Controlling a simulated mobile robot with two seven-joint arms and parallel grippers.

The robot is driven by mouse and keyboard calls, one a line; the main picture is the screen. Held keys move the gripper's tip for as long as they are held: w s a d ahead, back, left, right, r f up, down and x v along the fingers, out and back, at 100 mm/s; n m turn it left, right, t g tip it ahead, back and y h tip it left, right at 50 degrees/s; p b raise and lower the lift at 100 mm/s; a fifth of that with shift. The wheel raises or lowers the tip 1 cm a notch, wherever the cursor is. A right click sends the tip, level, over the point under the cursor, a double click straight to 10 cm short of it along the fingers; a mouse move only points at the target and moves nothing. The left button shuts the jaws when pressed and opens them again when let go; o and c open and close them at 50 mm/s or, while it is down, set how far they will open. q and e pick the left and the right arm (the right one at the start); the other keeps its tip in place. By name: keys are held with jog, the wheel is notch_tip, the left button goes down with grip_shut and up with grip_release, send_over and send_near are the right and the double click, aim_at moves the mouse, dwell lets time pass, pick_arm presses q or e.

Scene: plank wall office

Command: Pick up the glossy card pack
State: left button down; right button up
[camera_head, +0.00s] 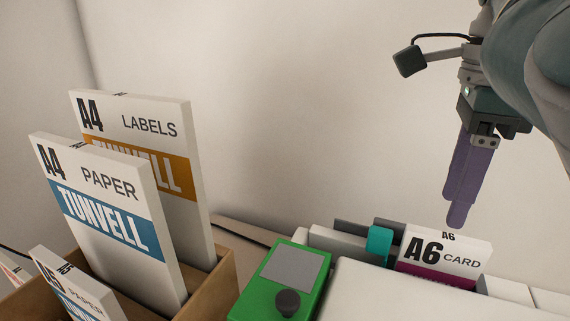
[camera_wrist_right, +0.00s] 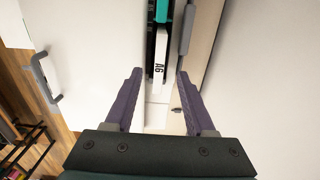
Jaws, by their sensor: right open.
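The card pack (camera_head: 442,260), white with a magenta band and marked "A6 CARD", stands upright at the lower right of the head view. Its lower part is hidden behind a white surface in front. My right gripper (camera_head: 457,213) points down just above the pack's top edge. In the right wrist view my right gripper (camera_wrist_right: 159,76) is open, and the narrow top of the pack (camera_wrist_right: 160,62), marked "A6", shows between and beyond its two purple fingers. Nothing is held. My left gripper is not in view.
A teal piece (camera_head: 379,244) and grey and white items stand close beside the pack. A green device (camera_head: 283,281) with a dark knob lies to the left. A cardboard box (camera_head: 228,285) holds tall A4 packs further left. A plain wall is behind.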

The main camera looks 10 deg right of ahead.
aim_at(448, 236)
jog(key=f, duration=0.7)
jog(key=shift+s+d+f, duration=0.25)
jog(key=shift+d+f, duration=0.05)
grip_shut()
dwell(1.1)
